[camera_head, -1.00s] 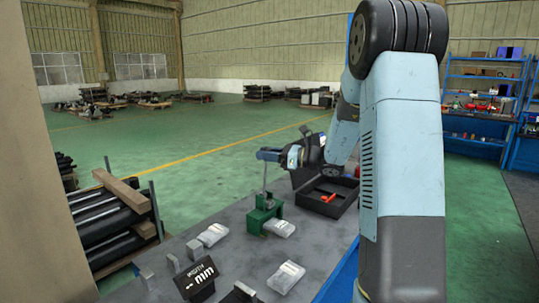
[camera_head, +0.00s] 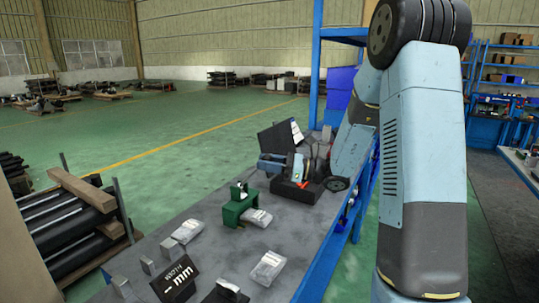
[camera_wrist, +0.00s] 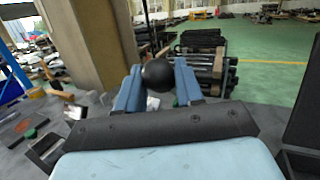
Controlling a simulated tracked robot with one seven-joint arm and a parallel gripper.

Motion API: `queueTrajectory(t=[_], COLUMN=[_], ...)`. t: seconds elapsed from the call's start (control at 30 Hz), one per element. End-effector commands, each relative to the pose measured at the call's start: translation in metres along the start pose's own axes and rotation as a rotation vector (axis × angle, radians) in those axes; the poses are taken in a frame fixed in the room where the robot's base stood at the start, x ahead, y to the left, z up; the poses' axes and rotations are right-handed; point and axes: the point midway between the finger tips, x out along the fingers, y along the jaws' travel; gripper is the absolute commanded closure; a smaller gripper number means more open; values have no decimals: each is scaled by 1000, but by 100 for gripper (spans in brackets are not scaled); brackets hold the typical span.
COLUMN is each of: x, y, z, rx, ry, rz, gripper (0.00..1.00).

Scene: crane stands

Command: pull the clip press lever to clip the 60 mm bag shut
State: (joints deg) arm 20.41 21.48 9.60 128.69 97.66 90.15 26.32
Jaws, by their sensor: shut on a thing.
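The green clip press (camera_head: 240,208) stands on the grey bench in the head view. A clear, pale bag (camera_head: 257,218) lies at its right side, its mouth end at the press; I cannot tell whether it is clipped. My gripper (camera_head: 268,161) is above and to the right of the press. In the wrist view my gripper's two blue fingers (camera_wrist: 157,88) are shut on a round black knob (camera_wrist: 158,75), which I take to be the lever's end. The lever's shaft is not clear in the head view.
A black tray (camera_head: 290,192) with a red item stands beyond the press, under my arm. Two more bags (camera_head: 188,231) lie on the bench, one (camera_head: 268,266) nearer me. A black width sign (camera_head: 176,281) stands at the front. A stacked rack (camera_head: 68,220) is at left.

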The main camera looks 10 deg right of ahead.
Motion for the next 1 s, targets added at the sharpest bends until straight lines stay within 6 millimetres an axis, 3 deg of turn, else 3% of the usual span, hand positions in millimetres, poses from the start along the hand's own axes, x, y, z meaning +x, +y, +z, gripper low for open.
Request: queueTrajectory(t=[0.33, 0.87, 0.9, 1.0], x=[-13, -14, -14, -14], y=[9, 11, 11, 11], z=[-17, -20, -20, -19], rx=[7, 6, 6, 5], ry=[3, 3, 3, 3], rz=[8, 12, 12, 12], gripper=[100, 100, 61, 51])
